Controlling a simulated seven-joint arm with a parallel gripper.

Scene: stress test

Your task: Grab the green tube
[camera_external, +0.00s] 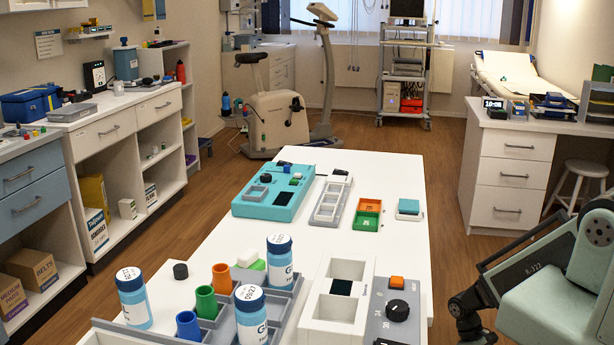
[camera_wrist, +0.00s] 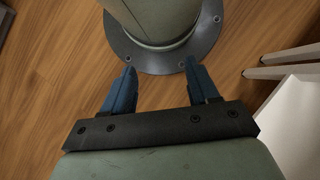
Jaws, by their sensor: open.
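A green tube (camera_external: 206,302) stands upright in a grey rack (camera_external: 218,321) at the near end of the white table in the external view. A blue tube (camera_external: 188,326) stands just in front of it and an orange tube (camera_external: 221,279) just behind it. My gripper (camera_wrist: 160,80) shows in the wrist view with two blue fingers spread apart and nothing between them. It points at the wooden floor and my own round base, away from the table top. The green tube is not in the wrist view. My gripper's fingers are not visible in the external view.
Blue-capped bottles (camera_external: 134,298) stand around the tubes, one close on the right (camera_external: 250,316). A white block with wells (camera_external: 336,296) and a grey dial box (camera_external: 396,312) lie to the right. A teal box (camera_external: 273,192) is farther back. The table's middle (camera_external: 300,240) is clear.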

